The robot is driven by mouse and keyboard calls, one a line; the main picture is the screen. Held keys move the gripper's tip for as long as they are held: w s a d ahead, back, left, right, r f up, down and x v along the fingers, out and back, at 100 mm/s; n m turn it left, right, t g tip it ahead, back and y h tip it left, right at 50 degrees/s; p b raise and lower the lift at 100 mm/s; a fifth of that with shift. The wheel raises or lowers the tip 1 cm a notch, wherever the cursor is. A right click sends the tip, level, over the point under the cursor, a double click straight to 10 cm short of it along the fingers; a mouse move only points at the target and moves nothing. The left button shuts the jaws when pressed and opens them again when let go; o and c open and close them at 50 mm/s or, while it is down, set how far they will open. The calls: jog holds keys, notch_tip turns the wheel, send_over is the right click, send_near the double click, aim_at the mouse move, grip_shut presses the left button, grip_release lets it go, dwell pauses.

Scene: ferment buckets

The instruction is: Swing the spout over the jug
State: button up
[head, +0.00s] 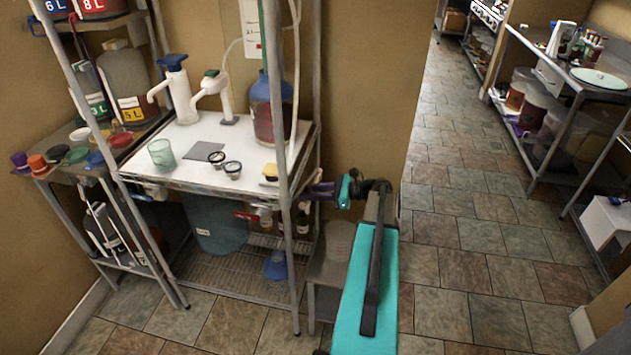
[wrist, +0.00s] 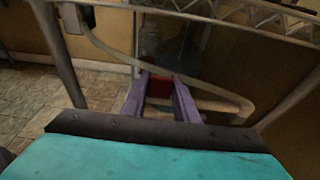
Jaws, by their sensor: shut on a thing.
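My gripper (head: 322,188) has purple fingers and is at the right end of the white-topped table (head: 190,178), near its front post and below the top. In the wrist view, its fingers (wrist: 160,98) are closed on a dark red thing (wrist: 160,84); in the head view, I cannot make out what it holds. A white spouted stand with a green top (head: 208,90) is at the back of the table, its spout pointing left. A clear greenish vessel (head: 161,153), perhaps the jug, stands upright at the front left, apart from the spout.
A blue-topped white pump (head: 177,88) stands left of the spout. A large vessel of red liquid (head: 271,108) stands at the back right. A pale hose (wrist: 215,92) passes close to my fingers. Bottles and a blue bucket (head: 215,225) are under the table.

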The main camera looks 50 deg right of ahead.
jog(key=shift+s+a+f, duration=0.1)
jog(key=shift+s+a, duration=0.05)
jog(key=shift+o, duration=0.3)
jog(key=shift+s+d+n+g+y+p, duration=0.35)
jog(key=shift+s+d, duration=0.2)
jog(key=shift+s, duration=0.25)
jog(key=shift+s+d, duration=0.1)
jog(key=shift+s+d+n+g+y+p, duration=0.35)
jog(key=shift+s+d+y, duration=0.1)
jog(key=shift+s+d, duration=0.15)
